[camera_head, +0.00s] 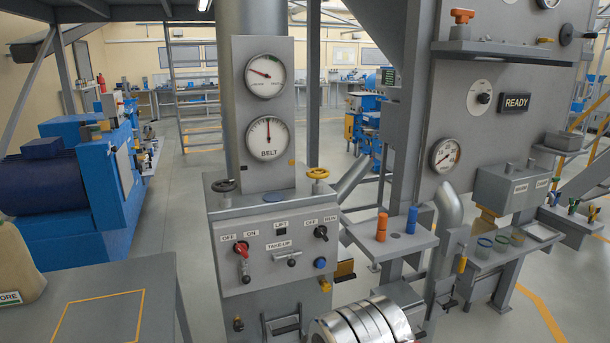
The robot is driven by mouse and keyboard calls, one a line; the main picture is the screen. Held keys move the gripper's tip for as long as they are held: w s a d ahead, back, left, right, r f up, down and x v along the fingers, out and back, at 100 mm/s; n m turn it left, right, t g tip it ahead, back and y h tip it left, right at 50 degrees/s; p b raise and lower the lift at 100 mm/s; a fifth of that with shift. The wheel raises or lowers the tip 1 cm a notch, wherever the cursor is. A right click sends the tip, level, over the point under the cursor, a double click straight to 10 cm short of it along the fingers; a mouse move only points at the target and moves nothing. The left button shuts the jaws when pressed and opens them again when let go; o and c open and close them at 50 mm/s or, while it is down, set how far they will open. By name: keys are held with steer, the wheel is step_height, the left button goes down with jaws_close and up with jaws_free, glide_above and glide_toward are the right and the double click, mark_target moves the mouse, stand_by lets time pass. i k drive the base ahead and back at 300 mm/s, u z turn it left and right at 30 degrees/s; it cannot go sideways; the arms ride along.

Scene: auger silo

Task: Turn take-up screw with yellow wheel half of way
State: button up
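A bright yellow handwheel (318,173) sits on the top right of the grey control cabinet (262,215). A grey T-shaped handle (288,259) is on the cabinet front beside the TAKE-UP label (279,247). Which of these turns the take-up screw is not clear from this view. The BELT gauge (267,138) stands behind and above the cabinet, its needle pointing about straight up. My gripper is not in view.
The cabinet front has a red-handled switch (242,250), a black knob (321,232) and a blue button (320,263). A shelf to the right holds orange (382,226) and blue (412,219) pegs. A shiny banded cylinder (360,325) is low in front. A grey table (95,310) is at left.

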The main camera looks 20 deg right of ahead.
mark_target(316, 173)
steer(key=z, duration=0.05)
steer(key=i, duration=1)
steer(key=u, duration=0.05)
